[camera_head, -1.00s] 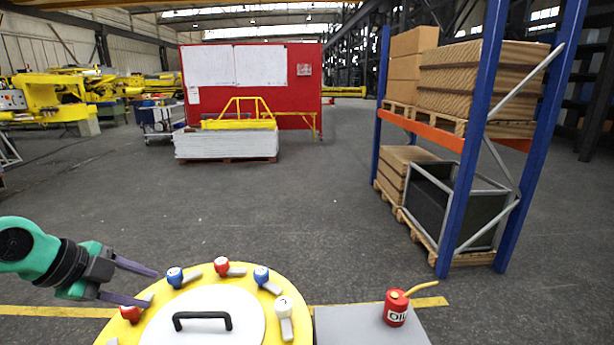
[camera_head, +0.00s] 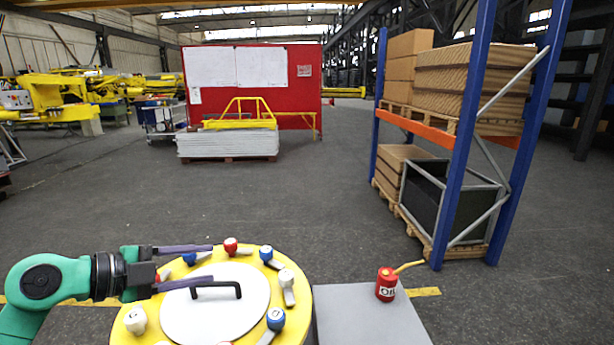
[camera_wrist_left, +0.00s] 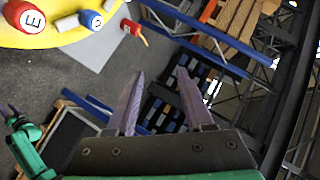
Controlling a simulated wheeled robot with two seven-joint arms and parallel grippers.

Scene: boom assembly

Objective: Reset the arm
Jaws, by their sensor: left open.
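My left arm (camera_head: 50,285) comes in from the left in the head view. Its left gripper (camera_head: 212,264) is open and empty, with its two dark fingers pointing right over the left part of a round yellow table (camera_head: 140,310). In the left wrist view the gripper (camera_wrist_left: 155,90) shows its fingers apart with nothing between them. My right gripper (camera_wrist_left: 13,108) shows small at the left edge of that view; its jaw state is unclear. It is not in the head view.
The table carries a black handle (camera_head: 217,287) and several red, blue and white knobs, including a blue one (camera_head: 275,318). A red oil can (camera_head: 386,284) stands on a grey surface (camera_head: 350,315) at right. A blue rack (camera_head: 458,150) stands behind; open floor (camera_head: 300,200) lies in the middle.

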